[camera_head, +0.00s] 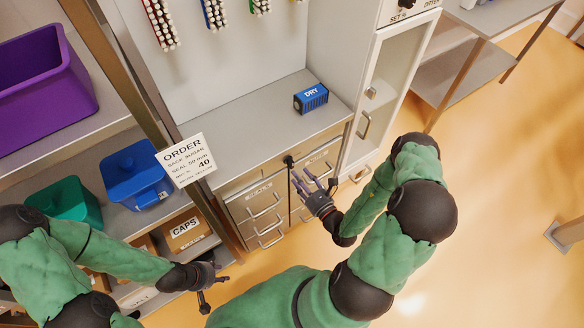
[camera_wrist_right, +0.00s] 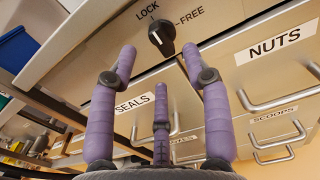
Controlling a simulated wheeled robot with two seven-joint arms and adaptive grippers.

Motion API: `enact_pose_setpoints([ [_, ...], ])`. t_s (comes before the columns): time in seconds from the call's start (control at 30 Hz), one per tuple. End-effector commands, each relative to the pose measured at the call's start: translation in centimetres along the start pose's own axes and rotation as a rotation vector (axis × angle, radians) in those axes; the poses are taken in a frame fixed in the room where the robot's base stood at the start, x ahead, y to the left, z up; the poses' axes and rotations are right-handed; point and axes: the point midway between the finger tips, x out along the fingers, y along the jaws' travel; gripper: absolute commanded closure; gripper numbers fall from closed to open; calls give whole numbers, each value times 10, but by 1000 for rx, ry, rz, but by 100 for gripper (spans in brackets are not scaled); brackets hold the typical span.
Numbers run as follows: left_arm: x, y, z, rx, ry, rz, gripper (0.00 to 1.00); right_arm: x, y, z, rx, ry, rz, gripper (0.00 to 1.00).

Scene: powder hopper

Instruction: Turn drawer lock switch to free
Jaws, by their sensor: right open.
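The drawer lock switch is a black knob (camera_wrist_right: 161,37) on the cabinet front, under the printed words LOCK and FREE. Its pointer looks turned toward LOCK. In the head view the knob (camera_head: 288,160) sits just below the counter edge. My right gripper (camera_head: 306,178) is open and empty, just right of and below the knob. In the right wrist view its purple fingers (camera_wrist_right: 160,75) are spread, with the knob beyond them and between the two outer tips, apart from them. My left gripper (camera_head: 208,287) hangs low at the left, its finger opening unclear.
Drawers with metal handles, including NUTS (camera_wrist_right: 275,45) and SEALS (camera_wrist_right: 132,103), lie below the knob. A blue DRY box (camera_head: 311,98) stands on the counter (camera_head: 255,120). An ORDER sign (camera_head: 186,160) and a blue bin (camera_head: 135,175) are at the left. A glass-door cabinet (camera_head: 385,85) stands right.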

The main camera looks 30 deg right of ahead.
Motion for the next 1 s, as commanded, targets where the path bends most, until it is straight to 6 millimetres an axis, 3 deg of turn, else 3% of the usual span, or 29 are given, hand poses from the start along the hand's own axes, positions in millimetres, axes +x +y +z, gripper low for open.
enact_pose_setpoints([
  [0.3, 6, -2, 0, 0, 0, 0, 60, 42, 0, -1, -2, 0, 3, 51],
  [0.77, 7, -3, 0, 0, 0, 0, 60, 53, 0, 0, 1, 1, 0, 51],
  [0.93, 7, -3, 0, 0, 0, 0, 60, 53, 0, 0, 0, 1, 1, 93],
  [0.97, 7, -3, 0, 0, 0, 0, 60, 53, 0, 0, 0, 1, 1, 100],
  [1.0, 7, -3, 0, 0, 0, 0, 60, 53, 0, 0, 0, 1, 1, 100],
])
